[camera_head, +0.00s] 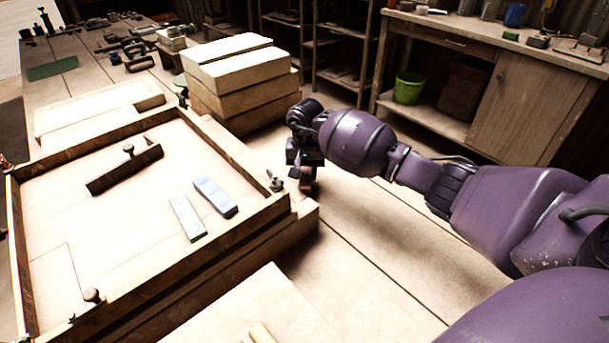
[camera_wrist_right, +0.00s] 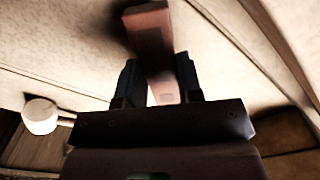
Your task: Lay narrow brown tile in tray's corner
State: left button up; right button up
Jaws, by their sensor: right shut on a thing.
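My right gripper (camera_head: 306,172) is above the bench, just right of the tray's right edge in the head view, apart from the tray. In the right wrist view, the two dark fingers of the gripper (camera_wrist_right: 157,84) are shut on the narrow brown tile (camera_wrist_right: 150,35), which sticks out beyond them. In the head view only a small brown part of the tile (camera_head: 306,184) shows under the gripper. The wide wooden tray (camera_head: 238,236) has raised walls and a pale floor. My left gripper is in neither view.
In the tray lie a dark brown bar with a knob (camera_head: 125,168), a pale grey strip (camera_head: 187,217) and a blue-grey strip (camera_head: 215,196). Small knobbed fittings (camera_head: 274,182) sit on the tray's edge. Stacked pale blocks (camera_head: 243,75) stand behind. Bench space right of the tray is clear.

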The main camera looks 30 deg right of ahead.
jog(key=shift+f, duration=0.85)
jog(key=o, duration=1)
jog(key=shift+r, duration=0.1)
jog(key=shift+c, duration=0.2)
